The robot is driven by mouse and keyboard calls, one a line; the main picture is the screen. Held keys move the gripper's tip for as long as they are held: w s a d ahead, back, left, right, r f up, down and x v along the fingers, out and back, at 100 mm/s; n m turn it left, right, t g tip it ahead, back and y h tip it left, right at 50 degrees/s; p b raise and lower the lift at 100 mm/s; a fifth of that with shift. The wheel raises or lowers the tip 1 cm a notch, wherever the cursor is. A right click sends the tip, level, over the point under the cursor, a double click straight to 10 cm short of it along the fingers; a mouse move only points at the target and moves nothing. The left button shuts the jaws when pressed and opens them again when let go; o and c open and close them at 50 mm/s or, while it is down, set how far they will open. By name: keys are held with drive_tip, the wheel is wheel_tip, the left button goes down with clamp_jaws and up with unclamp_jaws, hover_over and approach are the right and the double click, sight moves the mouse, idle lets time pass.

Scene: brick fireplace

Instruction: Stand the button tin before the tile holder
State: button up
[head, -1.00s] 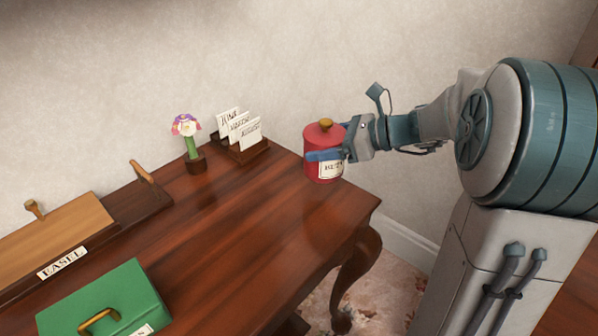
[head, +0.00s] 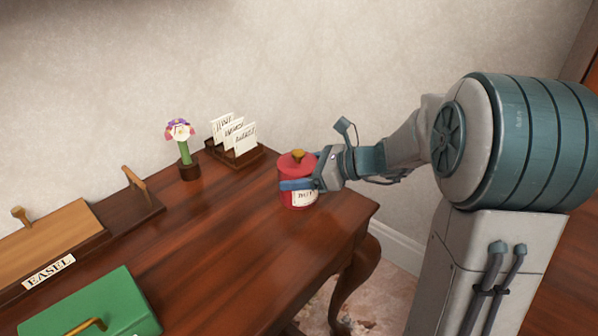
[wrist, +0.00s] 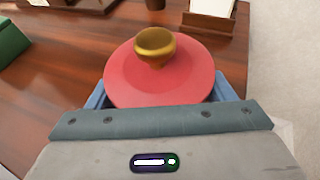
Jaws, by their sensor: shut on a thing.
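The red button tin (head: 297,165) has a gold knob on its lid and a white label on its front, partly hidden by a finger. My gripper (head: 298,185) is shut on it, with blue fingers around its sides. In the wrist view the tin's lid (wrist: 160,85) fills the middle between the fingers. The tin is upright over the right part of the desk; I cannot tell whether its base touches the top. The tile holder (head: 235,150), a dark wooden rack with several white lettered cards, stands behind and left of the tin, apart from it.
A flower in a small brown pot (head: 189,170) stands left of the holder. A wooden easel (head: 60,240) lies at the left, with a green box (head: 95,300) in front of it. The desk's middle (head: 215,240) is clear. The wall is close behind.

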drive_tip(key=o, duration=1.1)
drive_tip(key=shift+f, duration=0.1)
